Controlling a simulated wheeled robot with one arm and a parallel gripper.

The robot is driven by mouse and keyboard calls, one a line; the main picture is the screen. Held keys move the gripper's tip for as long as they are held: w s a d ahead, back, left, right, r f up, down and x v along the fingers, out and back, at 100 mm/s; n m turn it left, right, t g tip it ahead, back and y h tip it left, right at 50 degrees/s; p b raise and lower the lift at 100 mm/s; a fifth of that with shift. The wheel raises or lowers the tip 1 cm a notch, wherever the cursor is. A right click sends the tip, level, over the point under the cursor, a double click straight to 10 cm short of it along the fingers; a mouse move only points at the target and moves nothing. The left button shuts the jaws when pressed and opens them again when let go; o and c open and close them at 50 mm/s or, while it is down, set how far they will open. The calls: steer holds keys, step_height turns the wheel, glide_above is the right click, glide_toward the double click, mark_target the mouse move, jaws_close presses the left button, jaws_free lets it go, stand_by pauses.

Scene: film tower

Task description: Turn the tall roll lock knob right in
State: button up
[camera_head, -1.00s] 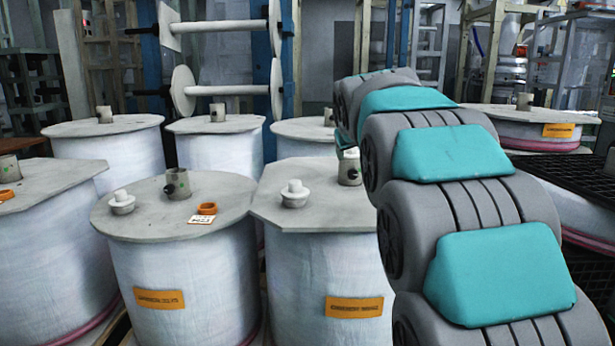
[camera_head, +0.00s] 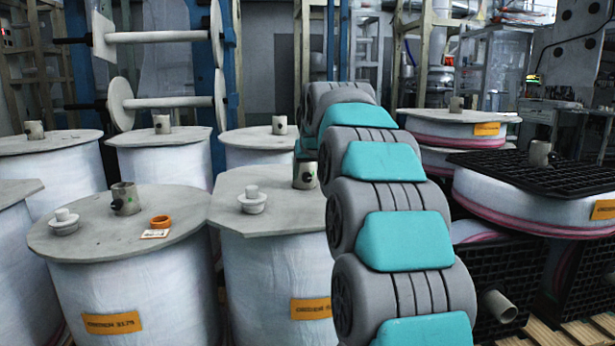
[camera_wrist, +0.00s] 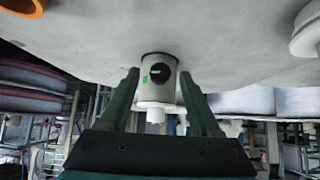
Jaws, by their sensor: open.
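The lock knob (camera_wrist: 159,73) is a small black round knob with a pale mark, set in the side of a grey upright tube (camera_wrist: 154,95) in the wrist view. A green patch (camera_wrist: 145,79) sits beside the knob, left in the picture. My gripper (camera_wrist: 158,79) is open, with one dark green finger on each side of the tube; contact cannot be told. In the head view a tube (camera_head: 305,175) stands on a tall white roll (camera_head: 275,270) with a grey lid (camera_head: 285,218), close to my arm. My gripper is hidden there behind my arm.
A white cap (camera_head: 252,200) stands on the same lid. The neighbouring roll (camera_head: 135,285) carries a tube, another cap and an orange ring (camera_head: 161,222). Black crates (camera_head: 485,285) and a flat roll (camera_head: 520,200) are at right. In the wrist view a cap (camera_wrist: 307,35) is near.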

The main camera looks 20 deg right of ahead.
steer(key=shift+w+d+f, duration=0.1)
steer(key=shift+w+f, duration=0.15)
steer(key=shift+w, duration=0.05)
jaws_close()
stand_by(0.4)
